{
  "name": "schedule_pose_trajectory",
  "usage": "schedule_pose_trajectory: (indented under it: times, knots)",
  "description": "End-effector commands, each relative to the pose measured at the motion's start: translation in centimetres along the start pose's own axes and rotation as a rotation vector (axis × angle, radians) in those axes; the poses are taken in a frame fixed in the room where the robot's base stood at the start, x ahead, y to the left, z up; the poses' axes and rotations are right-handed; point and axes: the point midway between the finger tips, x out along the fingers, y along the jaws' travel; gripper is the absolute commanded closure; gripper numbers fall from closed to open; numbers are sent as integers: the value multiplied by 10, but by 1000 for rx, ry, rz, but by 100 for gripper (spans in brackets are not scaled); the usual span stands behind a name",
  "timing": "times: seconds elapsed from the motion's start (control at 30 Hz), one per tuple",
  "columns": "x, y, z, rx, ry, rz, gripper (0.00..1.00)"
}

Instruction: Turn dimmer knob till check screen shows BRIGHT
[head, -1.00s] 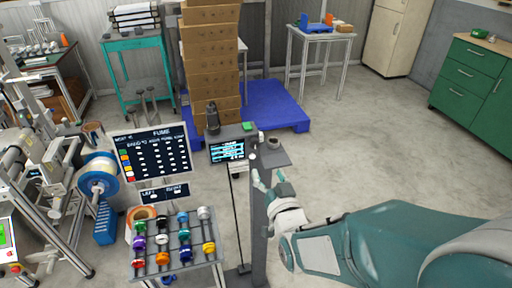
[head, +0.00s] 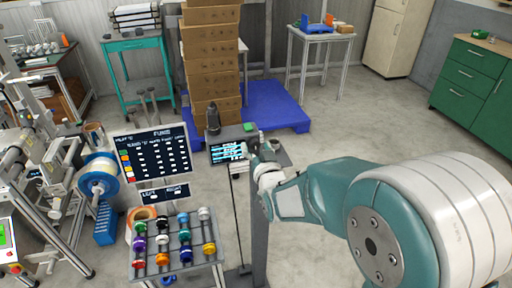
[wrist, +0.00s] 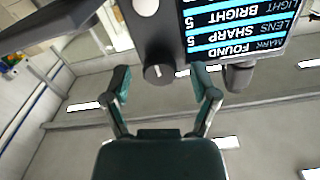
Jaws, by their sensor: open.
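The check screen (head: 227,152) stands on a dark post in the head view. In the wrist view the check screen (wrist: 232,22) is upside down; its rows appear to read LIGHT BRIGHT, LENS SHARP and MARK FOUND. A dark round knob (wrist: 158,74) with a pale mark sits on the grey housing's edge beside the screen. No label shows which knob is the dimmer. My gripper (wrist: 163,88) is open, one finger on each side of that knob, with visible gaps. In the head view my gripper (head: 256,150) is small and partly hidden at the housing.
A pale round knob (wrist: 146,6) and a dark cylinder (wrist: 240,76) are on the same housing. A dark board (head: 155,152) stands left of the screen, above a rack (head: 178,268) of coloured reels. Stacked boxes (head: 211,60) stand behind. The floor to the right is clear.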

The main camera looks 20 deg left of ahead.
Motion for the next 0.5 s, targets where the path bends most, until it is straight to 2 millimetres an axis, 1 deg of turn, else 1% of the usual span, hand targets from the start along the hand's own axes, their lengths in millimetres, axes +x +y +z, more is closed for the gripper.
schedule_pose_trajectory:
  times: [0.17, 0.2, 0.27, 0.3, 0.37, 0.5]
  knots:
    - [0, 0, 0, 0, 0, 0, 24]
    - [0, 0, 0, 0, 0, 0, 28]
    - [0, 0, 0, 0, 0, 0, 55]
    - [0, 0, 0, 0, 0, 0, 73]
    - [0, 0, 0, 0, 0, 0, 100]
    - [0, 0, 0, 0, 0, 0, 100]
